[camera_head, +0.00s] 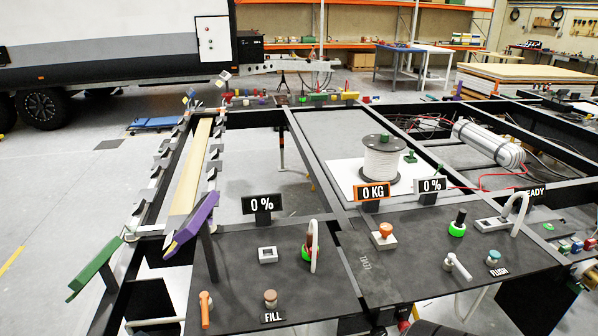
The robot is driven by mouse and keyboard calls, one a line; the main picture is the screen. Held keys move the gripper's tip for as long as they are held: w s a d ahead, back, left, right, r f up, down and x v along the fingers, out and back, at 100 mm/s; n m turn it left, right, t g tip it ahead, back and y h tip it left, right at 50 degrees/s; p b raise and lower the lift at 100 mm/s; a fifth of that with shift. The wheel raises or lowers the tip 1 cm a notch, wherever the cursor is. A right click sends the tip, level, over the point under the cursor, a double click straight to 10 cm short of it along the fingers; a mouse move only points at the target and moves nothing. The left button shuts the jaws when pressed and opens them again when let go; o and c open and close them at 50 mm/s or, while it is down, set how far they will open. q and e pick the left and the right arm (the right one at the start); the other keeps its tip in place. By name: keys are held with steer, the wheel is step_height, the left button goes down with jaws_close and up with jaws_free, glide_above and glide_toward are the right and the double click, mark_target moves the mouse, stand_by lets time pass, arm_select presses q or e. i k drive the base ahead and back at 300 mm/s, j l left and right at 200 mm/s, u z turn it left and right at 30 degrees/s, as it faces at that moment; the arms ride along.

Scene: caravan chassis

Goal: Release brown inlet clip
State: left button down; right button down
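A brown upright part (308,240), which may be the brown inlet clip, stands in a bright green ring (306,253) on the black left panel (235,284). A white curved pipe (315,246) rises right in front of it and hides part of it. I cannot tell whether the clip is fastened. A brown-topped knob (270,298) stands lower on the same panel, by the FILL label (273,317). Neither of my grippers is in view.
An orange handle (205,309), a 0 % display (262,204) and a white switch (267,254) share the panel. Purple (191,224) and green (93,268) slanted pieces stand at left. The right panel holds a black-topped green-ringed part (457,224) and a white lever (457,266).

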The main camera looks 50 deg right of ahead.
mark_target(309, 253)
steer(key=z, duration=1.75)
steer(key=i+l+u, duration=0.1)
steer(key=l, duration=0.25)
steer(key=i+l+u, duration=0.15)
steer(key=l, duration=0.25)
steer(key=i+l+u, duration=0.1)
steer(key=l, duration=0.3)
